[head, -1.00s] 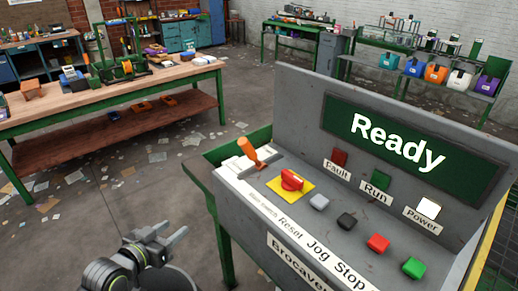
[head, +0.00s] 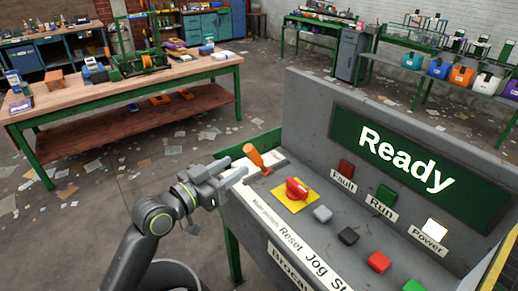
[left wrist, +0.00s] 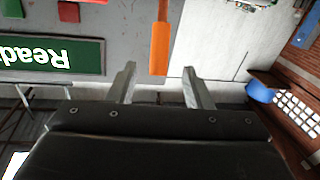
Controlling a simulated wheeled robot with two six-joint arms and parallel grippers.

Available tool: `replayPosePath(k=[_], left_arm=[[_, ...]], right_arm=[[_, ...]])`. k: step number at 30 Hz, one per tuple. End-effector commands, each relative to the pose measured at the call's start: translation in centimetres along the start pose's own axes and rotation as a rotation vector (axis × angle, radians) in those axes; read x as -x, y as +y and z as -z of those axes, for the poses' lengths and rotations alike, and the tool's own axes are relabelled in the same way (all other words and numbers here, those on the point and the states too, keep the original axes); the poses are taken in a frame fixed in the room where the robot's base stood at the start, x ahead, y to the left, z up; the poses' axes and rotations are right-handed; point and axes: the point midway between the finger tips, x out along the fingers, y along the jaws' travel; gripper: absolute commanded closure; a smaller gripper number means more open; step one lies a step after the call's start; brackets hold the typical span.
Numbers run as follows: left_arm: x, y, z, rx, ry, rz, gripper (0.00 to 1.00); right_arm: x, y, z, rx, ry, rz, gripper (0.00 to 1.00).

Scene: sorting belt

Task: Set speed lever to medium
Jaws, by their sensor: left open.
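The speed lever (head: 257,158) has an orange handle and stands up from a light plate at the left end of the grey control panel (head: 300,134). In the left wrist view the orange lever (left wrist: 160,45) hangs in from the top, in line with the gap between my fingers. My left gripper (head: 232,171) is open, just left of the lever and apart from it. Its two fingers (left wrist: 158,86) show empty in the left wrist view. Marks for the lever's settings cannot be read. My right gripper is not in view.
A red rotary switch on a yellow plate (head: 295,192) sits right of the lever. Grey, black, red (head: 379,262) and green buttons follow along the panel. The green display (head: 405,153) reads "Ready". A wooden workbench (head: 120,85) stands at the back left.

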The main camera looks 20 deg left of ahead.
Motion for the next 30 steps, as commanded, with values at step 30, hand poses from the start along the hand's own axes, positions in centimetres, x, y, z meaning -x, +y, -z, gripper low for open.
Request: replayPosePath(k=[30], left_arm=[[-9.7, 0.1, 0.0, -0.001, 0.0, -0.001, 0.59]], right_arm=[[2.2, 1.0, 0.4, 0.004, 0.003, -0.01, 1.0]])
